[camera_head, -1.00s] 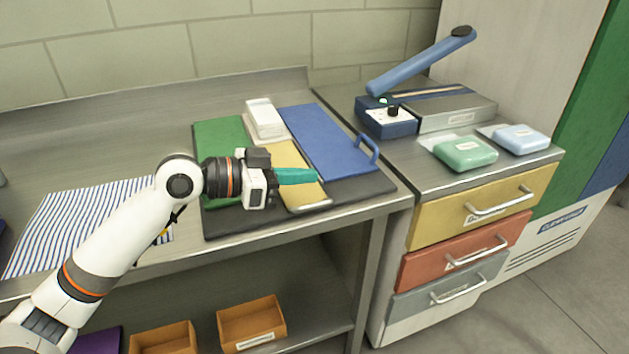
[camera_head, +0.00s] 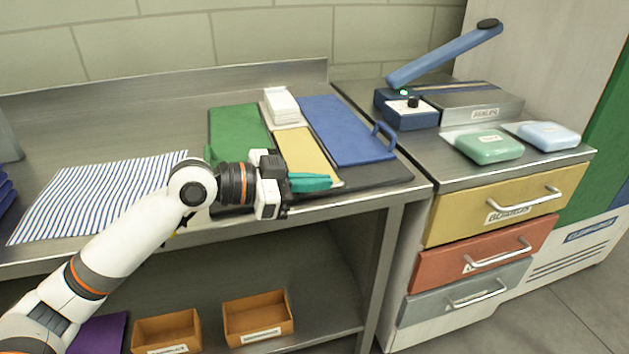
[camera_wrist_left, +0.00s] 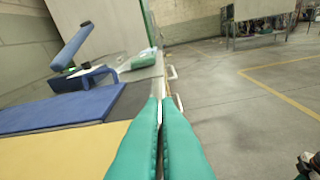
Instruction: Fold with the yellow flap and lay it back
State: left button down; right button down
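The yellow flap (camera_head: 305,152) lies between the green flap (camera_head: 236,130) and the blue flap (camera_head: 345,128) on a dark base (camera_head: 385,173). A white stack (camera_head: 282,105) sits at its far end. My left gripper (camera_head: 318,182), with teal fingers, is at the flap's near edge and hides part of it, including most of the pale bar there. In the left wrist view the fingers (camera_wrist_left: 159,100) lie almost together, with the yellow flap (camera_wrist_left: 60,150) to their left. I cannot tell whether the bar is between them. My right gripper is not seen.
A blue handle (camera_head: 384,137) stands up at the blue flap's right side. A striped cloth (camera_head: 95,195) lies left on the bench. At right are a blue-armed device (camera_head: 410,110), a green pack (camera_head: 488,146) and a light blue pack (camera_head: 548,135). Orange trays (camera_head: 258,315) are below.

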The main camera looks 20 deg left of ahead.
pick_arm(q)
jog(key=shift+s+f, duration=0.1)
jog(key=shift+f, duration=0.3)
